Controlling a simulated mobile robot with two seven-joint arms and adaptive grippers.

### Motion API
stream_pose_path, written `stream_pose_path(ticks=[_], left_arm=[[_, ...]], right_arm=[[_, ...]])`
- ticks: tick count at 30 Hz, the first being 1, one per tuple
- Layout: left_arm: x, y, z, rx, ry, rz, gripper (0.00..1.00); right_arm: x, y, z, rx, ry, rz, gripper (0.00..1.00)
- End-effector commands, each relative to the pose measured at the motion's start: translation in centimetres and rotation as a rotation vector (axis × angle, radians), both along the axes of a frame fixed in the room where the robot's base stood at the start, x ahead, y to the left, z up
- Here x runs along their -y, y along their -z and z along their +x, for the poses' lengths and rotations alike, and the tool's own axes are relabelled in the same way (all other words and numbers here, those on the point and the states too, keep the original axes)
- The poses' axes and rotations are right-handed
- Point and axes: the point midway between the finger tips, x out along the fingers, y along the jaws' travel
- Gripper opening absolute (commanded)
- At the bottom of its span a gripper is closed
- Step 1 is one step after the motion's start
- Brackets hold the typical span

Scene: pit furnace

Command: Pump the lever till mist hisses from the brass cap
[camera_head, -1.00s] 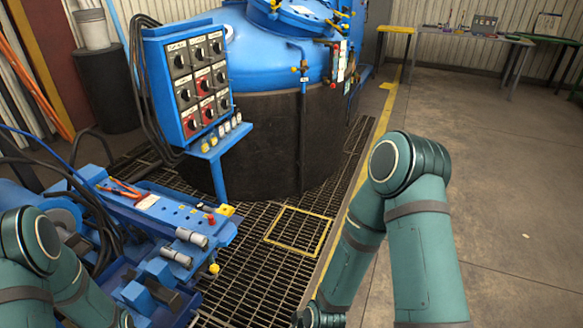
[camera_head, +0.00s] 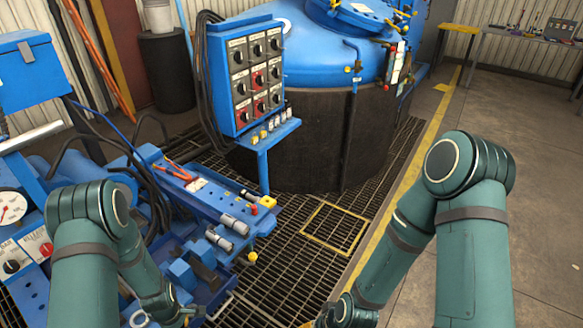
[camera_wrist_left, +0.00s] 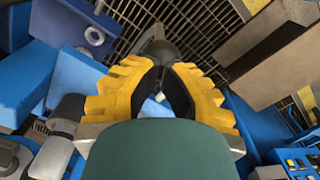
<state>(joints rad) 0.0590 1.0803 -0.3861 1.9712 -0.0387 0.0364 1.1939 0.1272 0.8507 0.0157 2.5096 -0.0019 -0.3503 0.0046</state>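The blue machine (camera_head: 185,195) lies at the left in the head view. It carries silver cylinders and yellow knobs. I cannot make out for sure which part is the lever or the brass cap. My left forearm reaches down over the machine's near side, and its gripper is mostly cut off by the bottom edge. In the left wrist view my left gripper (camera_wrist_left: 160,70) has yellow fingers with black pads, their tips close together. A dark grey rounded part (camera_wrist_left: 160,50) lies at or just beyond the tips; contact is unclear. My right arm points down to the grating, its gripper out of frame.
A blue switch panel (camera_head: 245,75) with rows of knobs stands before the large blue-lidded furnace (camera_head: 330,130). A pressure gauge (camera_head: 12,207) and a blue box (camera_head: 28,72) are at the left. The grating (camera_head: 290,265) and the concrete floor at right look clear.

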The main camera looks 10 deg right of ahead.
Motion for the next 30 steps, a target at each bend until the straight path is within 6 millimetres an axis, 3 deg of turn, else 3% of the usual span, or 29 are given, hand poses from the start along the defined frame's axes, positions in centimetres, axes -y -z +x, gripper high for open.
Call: stream_pose_path(ticks=[1, 4, 14, 27, 30], left_arm=[[-0.2, -1.4, 0.1, 0.0, 0.001, 0.0, 0.0], [-0.4, -2.3, 0.3, -0.001, 0.001, 0.0, 0.0], [-0.4, -2.0, 0.3, -0.002, 0.001, -0.001, 0.0], [1.0, 6.0, -0.9, -0.002, 0.002, -0.001, 0.0], [1.3, 7.4, -1.2, -0.004, 0.002, 0.0, 0.0]], right_arm=[[0.0, -1.0, -0.1, -0.002, -0.001, 0.0, 0.47], [0.0, -1.5, -0.2, -0.004, 0.0, 0.001, 0.47], [0.0, -1.2, -0.2, -0.005, 0.0, 0.001, 0.47], [0.1, 5.1, 0.8, 0.018, 0.004, -0.004, 0.47], [0.1, 5.5, 1.0, 0.023, 0.004, -0.004, 0.47]])
